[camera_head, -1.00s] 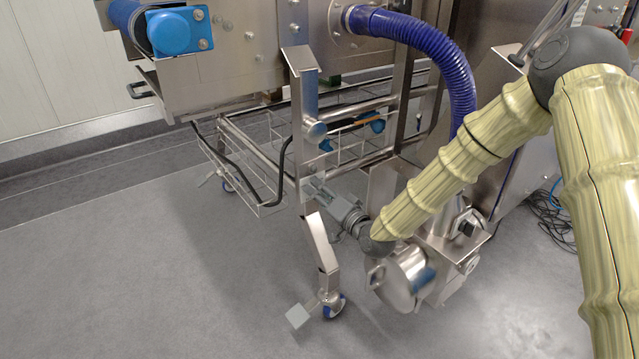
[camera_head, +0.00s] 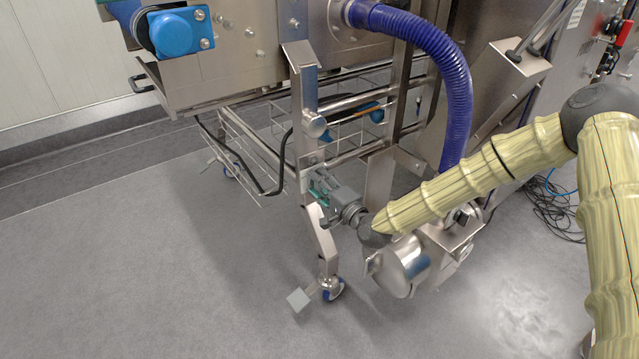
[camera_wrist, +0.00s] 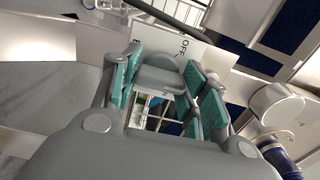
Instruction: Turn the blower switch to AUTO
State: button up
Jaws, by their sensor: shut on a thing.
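The blower switch shows in the wrist view as a grey knob (camera_wrist: 160,78) on a pale plate. The plate (camera_wrist: 196,52) carries the word OFF and part of another label at its left; AUTO cannot be read. My gripper (camera_wrist: 165,88) has its green-padded fingers on either side of the knob and is shut on it. In the head view my gripper (camera_head: 320,190) is low beside the steel leg of the machine. The switch cannot be made out there, and the knob's exact pointing is unclear.
A steel blower housing (camera_head: 402,268) sits just below my wrist. A blue hose (camera_head: 455,85) hangs behind my forearm. A wire basket (camera_head: 255,155) and a castered leg (camera_head: 322,250) stand close by. The grey floor (camera_head: 130,270) at left is clear.

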jog(key=shift+s+f, duration=0.1)
dwell(0.3)
jog(key=o, duration=1)
jog(key=shift+o, duration=0.2)
jog(key=v, duration=1.2)
